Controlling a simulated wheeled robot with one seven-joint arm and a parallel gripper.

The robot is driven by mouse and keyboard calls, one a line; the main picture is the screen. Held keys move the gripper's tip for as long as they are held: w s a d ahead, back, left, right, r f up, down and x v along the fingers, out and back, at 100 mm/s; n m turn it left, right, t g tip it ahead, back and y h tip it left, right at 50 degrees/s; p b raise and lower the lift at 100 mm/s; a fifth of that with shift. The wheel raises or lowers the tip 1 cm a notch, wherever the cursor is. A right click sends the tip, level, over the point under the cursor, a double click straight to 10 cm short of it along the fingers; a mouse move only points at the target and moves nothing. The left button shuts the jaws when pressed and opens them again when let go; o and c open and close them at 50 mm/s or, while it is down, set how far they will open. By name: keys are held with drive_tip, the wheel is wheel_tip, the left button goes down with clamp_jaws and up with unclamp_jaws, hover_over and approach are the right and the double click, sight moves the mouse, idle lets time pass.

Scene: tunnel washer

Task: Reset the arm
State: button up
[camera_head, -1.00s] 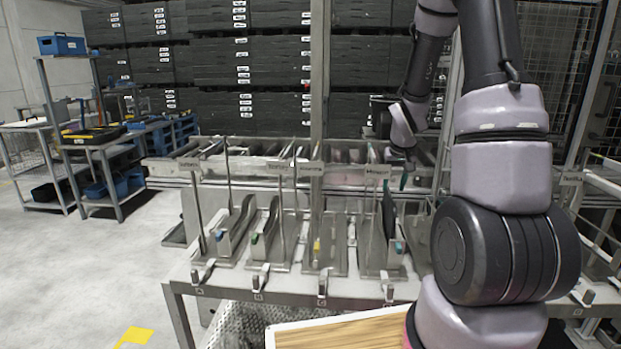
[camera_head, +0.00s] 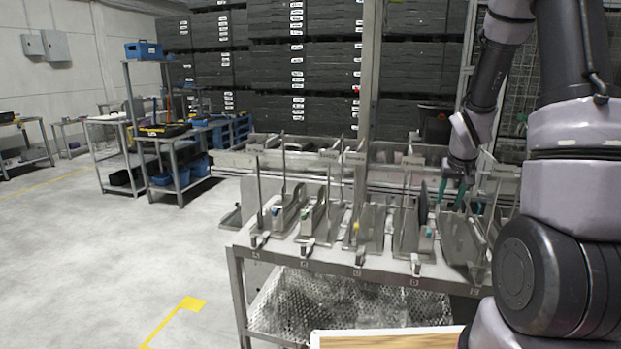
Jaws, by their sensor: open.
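My arm comes down on the right side of the view. My gripper (camera_head: 452,192) has green fingertips and hangs over the right part of the metal fixture table (camera_head: 330,268). Its fingers are apart and I see nothing held between them. It is close to a fixture with an upright dark plate (camera_head: 422,204), but I cannot tell whether they touch. Several metal fixtures stand in a row on the table, among them one with a yellow part (camera_head: 356,228). My arm hides the table's right end.
Stacked dark crates (camera_head: 300,75) and a metal post (camera_head: 371,85) stand behind the table. A wood-topped surface (camera_head: 390,341) is at the bottom edge. Shelving with blue bins (camera_head: 170,175) stands at the left. The floor (camera_head: 100,270) at the front left is clear.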

drive_tip(key=s+a+r+m+t, duration=0.1)
drive_tip(key=s+a+r, duration=0.3)
drive_tip(key=r, duration=0.5)
drive_tip(key=s+a+r+t, duration=0.1)
drive_tip(key=s+a+r, duration=0.2)
drive_tip(key=s+r, duration=0.35)
drive_tip(key=s+a+r+y, duration=0.1)
drive_tip(key=s+a+r, duration=0.2)
drive_tip(key=s+r, duration=0.2)
drive_tip(key=s+a+r+t+y, duration=0.1)
drive_tip(key=s+a+r, duration=0.3)
drive_tip(key=s, duration=0.4)
drive_tip(key=shift+a+r+y, duration=0.3)
drive_tip(key=shift+r+y, duration=0.3)
drive_tip(key=shift+r, duration=0.15)
